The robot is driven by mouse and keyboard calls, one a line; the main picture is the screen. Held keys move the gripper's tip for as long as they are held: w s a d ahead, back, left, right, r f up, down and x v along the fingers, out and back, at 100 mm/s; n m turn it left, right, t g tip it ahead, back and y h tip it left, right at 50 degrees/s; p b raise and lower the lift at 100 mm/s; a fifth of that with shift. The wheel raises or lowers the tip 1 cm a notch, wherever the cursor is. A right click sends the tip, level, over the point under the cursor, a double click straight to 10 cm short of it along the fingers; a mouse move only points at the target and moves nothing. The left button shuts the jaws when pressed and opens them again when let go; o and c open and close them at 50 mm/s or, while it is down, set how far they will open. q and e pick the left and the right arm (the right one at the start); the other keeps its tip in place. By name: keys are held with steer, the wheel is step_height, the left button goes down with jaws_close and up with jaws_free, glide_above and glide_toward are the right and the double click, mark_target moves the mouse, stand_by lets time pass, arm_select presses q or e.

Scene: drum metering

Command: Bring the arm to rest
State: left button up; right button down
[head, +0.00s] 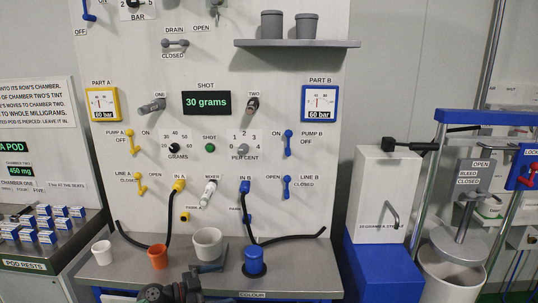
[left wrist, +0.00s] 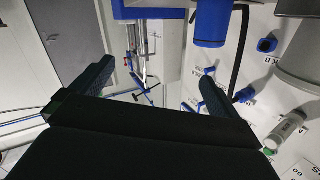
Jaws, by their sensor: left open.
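My left gripper (head: 212,281) is low in the head view, in front of the panel's shelf and below the white cup (head: 207,244). In the left wrist view its two dark fingers (left wrist: 150,82) stand wide apart with nothing between them. The blue cup (head: 254,262) stands on the shelf to the right of the gripper. A blue cylinder that looks like this cup shows beyond the fingers in the left wrist view (left wrist: 212,22). I see no contact between gripper and cup. My right gripper is in neither view.
The panel's shelf (head: 125,262) also holds an orange cup (head: 158,257) and a small white cup (head: 102,252). Black hoses (head: 290,239) hang over it. A pod bench (head: 60,258) is at left. A blue stand (head: 380,275) and a press (head: 465,215) are at right.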

arm_select(q)
steer(key=s+a+f+n+t+y, duration=0.2)
steer(key=s+f+n+y, duration=0.3)
steer(key=f, duration=0.4)
steer(key=s+a+f+n+t+y, duration=0.15)
steer(key=s+f+n+y, duration=0.3)
steer(key=f, duration=0.45)
steer(key=s+a+f+n+t+y, duration=0.2)
steer(key=s+a+f+n+y, duration=0.15)
steer(key=f+n+y, duration=0.35)
steer(key=s+d+f+m+g, duration=0.1)
steer(key=s+d+f+g, duration=0.1)
steer(key=s+f, duration=0.3)
steer(key=s+d+f+m+g+h, duration=0.1)
steer(key=s+f+g, duration=0.4)
steer(key=s, duration=0.9)
steer(key=s+d+f+m+g+h, duration=0.1)
steer(key=s+d+f+g, duration=0.2)
steer(key=s+f, duration=0.3)
steer(key=s+g, duration=0.1)
steer(key=s, duration=0.3)
steer(key=shift+s+f, duration=0.2)
steer(key=shift+f, duration=0.2)
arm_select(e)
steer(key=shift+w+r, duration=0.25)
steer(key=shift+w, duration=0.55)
